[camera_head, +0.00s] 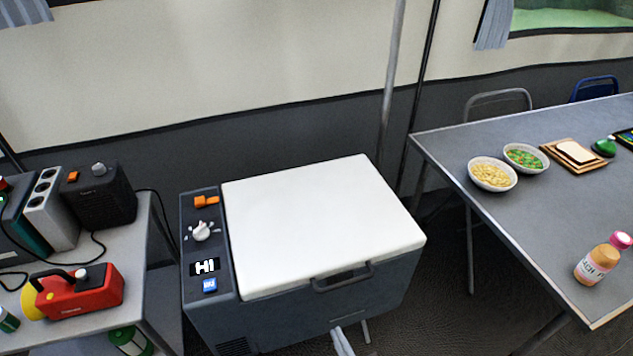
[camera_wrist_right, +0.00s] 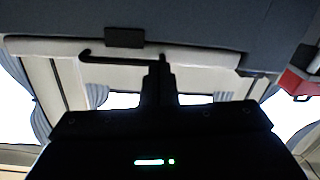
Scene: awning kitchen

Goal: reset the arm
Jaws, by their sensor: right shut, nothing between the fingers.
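My right gripper (camera_head: 342,343) shows only as a small grey tip at the bottom edge of the head view, in front of the cooler. In the right wrist view its dark fingers (camera_wrist_right: 160,82) are together with nothing between them. The portable cooler (camera_head: 325,225) has a white lid that lies closed, and a dark front handle (camera_head: 342,282). The gripper tip appears below this handle in the picture; I cannot tell how far apart they are. My left gripper is not in view.
A side table (camera_head: 160,300) at left holds a red-and-yellow device (camera_head: 85,292), a black box (camera_head: 100,195) and other items. A grey table (camera_head: 560,225) at right holds two food bowls, bread on a board (camera_head: 575,153) and a bottle (camera_head: 597,262). Poles stand behind the cooler.

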